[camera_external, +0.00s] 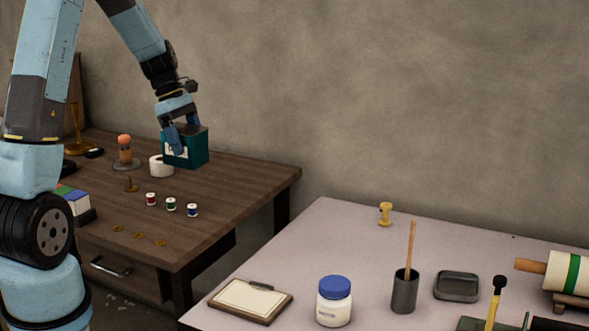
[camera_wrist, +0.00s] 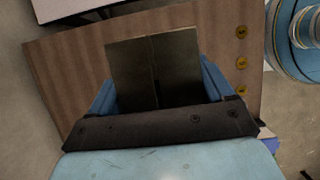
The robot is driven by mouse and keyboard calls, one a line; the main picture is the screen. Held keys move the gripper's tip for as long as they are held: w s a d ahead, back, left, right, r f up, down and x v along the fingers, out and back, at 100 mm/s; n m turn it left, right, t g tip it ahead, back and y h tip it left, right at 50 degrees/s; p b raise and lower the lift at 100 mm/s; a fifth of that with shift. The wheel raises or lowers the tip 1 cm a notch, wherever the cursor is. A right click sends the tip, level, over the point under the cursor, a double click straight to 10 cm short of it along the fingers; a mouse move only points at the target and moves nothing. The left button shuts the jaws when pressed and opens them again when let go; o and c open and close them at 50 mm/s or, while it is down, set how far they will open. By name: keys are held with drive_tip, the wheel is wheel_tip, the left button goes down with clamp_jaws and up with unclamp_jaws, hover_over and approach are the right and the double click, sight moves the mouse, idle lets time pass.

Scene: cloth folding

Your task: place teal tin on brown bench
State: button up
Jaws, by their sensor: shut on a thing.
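The teal tin (camera_external: 195,147) is a box with a pale label, upright over the back right part of the brown bench (camera_external: 240,178). My gripper (camera_external: 178,142) points down and is shut on the tin, one finger across the label side. In the wrist view the tin's dark top (camera_wrist: 155,65) sits between the blue fingers of my gripper (camera_wrist: 160,92), with bench wood (camera_wrist: 80,75) around it. The tin's base is hidden in the wrist view, and I cannot tell whether it touches the bench.
A white roll (camera_external: 161,167) stands just left of the tin. Several thread spools, led by a red one (camera_external: 151,199), and gold buttons (camera_external: 138,236) lie nearer the front. The bench's right end is clear. A pale table (camera_external: 330,230) stands to the right.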

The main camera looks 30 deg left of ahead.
drive_tip(key=shift+s+a+r, duration=0.2)
drive_tip(key=shift+s+a, duration=0.15)
drive_tip(key=shift+a, duration=0.2)
drive_tip(key=shift+s+a+r, duration=0.15)
drive_tip(key=shift+s+a, duration=0.2)
drive_tip(key=shift+a, duration=0.15)
drive_tip(key=w+f, duration=0.3)
drive_tip(key=w, duration=0.1)
drive_tip(key=w+f, duration=0.3)
drive_tip(key=w, duration=0.2)
drive_tip(key=w+a+f, duration=0.1)
drive_tip(key=w+f, duration=0.3)
drive_tip(key=w, duration=0.1)
drive_tip(key=shift+f, duration=1.5)
drive_tip(key=shift+f, duration=0.1)
drive_tip(key=o, duration=1.1)
drive_tip(key=shift+o, duration=0.2)
